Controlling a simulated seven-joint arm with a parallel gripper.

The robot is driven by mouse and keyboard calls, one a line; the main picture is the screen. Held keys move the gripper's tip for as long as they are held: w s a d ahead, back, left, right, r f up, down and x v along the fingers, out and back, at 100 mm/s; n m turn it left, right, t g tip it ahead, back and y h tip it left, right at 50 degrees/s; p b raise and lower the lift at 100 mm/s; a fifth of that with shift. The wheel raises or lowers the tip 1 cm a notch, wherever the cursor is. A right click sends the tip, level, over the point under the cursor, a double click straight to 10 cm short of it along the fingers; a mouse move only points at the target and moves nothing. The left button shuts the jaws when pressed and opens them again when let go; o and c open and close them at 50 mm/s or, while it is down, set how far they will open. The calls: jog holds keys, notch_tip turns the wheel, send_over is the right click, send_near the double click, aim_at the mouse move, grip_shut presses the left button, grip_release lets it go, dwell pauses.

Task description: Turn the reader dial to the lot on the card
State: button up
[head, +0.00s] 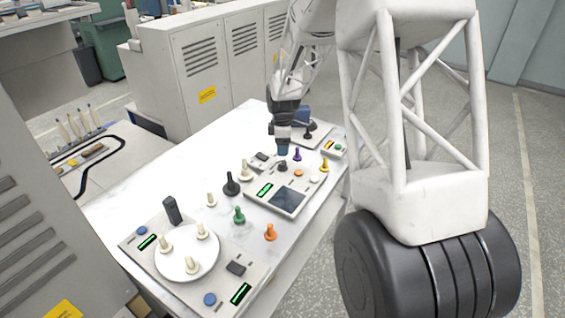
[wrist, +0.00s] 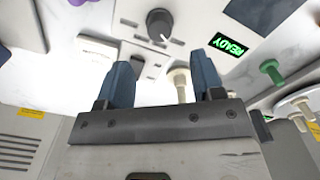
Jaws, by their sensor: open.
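The reader (head: 272,206) is a pale panel in the middle of the white table, with a lit green display (head: 265,190) and a dark screen (head: 289,197). In the wrist view the display (wrist: 229,47) reads READY. The black reader dial (wrist: 160,24) has a pale pointer mark and lies beyond my fingertips; in the head view the dial (head: 282,166) is just below my gripper. My gripper (head: 283,150) points down, open, with blue fingers apart in the wrist view (wrist: 163,70), and does not appear to touch the dial. I cannot make out a lot card.
Cream bobbins (head: 245,170), a black bobbin (head: 231,184), a green one (head: 239,215) and an orange one (head: 270,232) stand around the reader. A purple one (head: 297,154) and a yellow one (head: 324,165) stand near its far end. A turntable panel (head: 143,254) fills the near left.

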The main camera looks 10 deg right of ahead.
aim_at(283, 162)
jog(key=shift+f, duration=0.1)
dwell(0.3)
jog(key=shift+f, duration=3.85)
jog(key=c, duration=0.9)
